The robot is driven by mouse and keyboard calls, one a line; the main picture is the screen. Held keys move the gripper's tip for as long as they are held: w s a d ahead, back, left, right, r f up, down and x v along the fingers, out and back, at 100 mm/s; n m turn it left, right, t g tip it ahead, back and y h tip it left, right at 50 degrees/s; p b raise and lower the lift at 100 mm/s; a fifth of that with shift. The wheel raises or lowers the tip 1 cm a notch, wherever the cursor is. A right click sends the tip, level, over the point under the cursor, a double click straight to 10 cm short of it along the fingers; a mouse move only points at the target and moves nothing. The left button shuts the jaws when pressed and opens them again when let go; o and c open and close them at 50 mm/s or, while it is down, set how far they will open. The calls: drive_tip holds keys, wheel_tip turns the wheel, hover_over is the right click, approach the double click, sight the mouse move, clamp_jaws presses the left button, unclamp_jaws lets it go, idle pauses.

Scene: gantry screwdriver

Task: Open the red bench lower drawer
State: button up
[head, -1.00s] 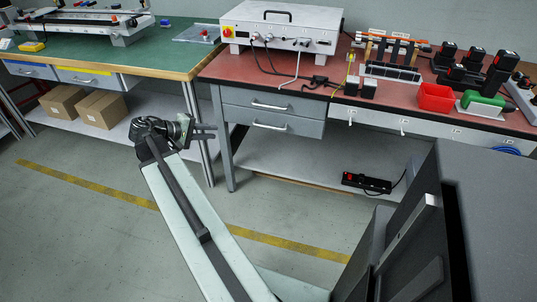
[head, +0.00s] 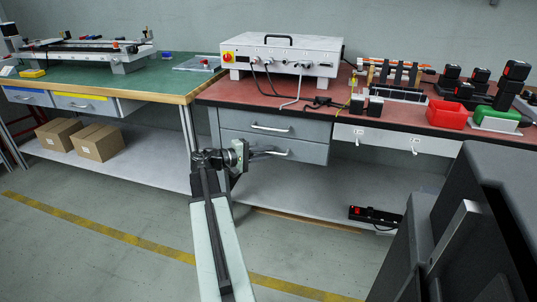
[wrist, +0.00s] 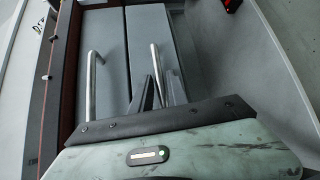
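The red-topped bench (head: 300,112) has two stacked grey drawers under its left end. The lower drawer (head: 312,152) looks closed, level with the upper drawer (head: 318,130). My gripper (head: 262,153) is in front of the lower drawer and overlaps its handle in the head view. In the wrist view, my gripper (wrist: 160,82) has its dark fingers on either side of the lower drawer's metal handle (wrist: 154,58). The fingers look open, with the handle between them; contact is not clear. The upper drawer's handle (wrist: 90,80) is left of the fingers.
A white control box (head: 285,55) and a red bin (head: 447,114) stand on the red bench. A black power strip (head: 374,215) lies on its lower shelf. A green-topped bench (head: 130,79) stands left, with boxes (head: 97,142) below. Floor in front is clear.

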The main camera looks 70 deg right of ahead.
drive_tip(key=shift+s+d+f, duration=0.1)
drive_tip(key=shift+s+d, duration=0.2)
drive_tip(key=shift+d, duration=0.05)
clamp_jaws()
drive_tip(key=shift+w, duration=0.1)
idle(1.1)
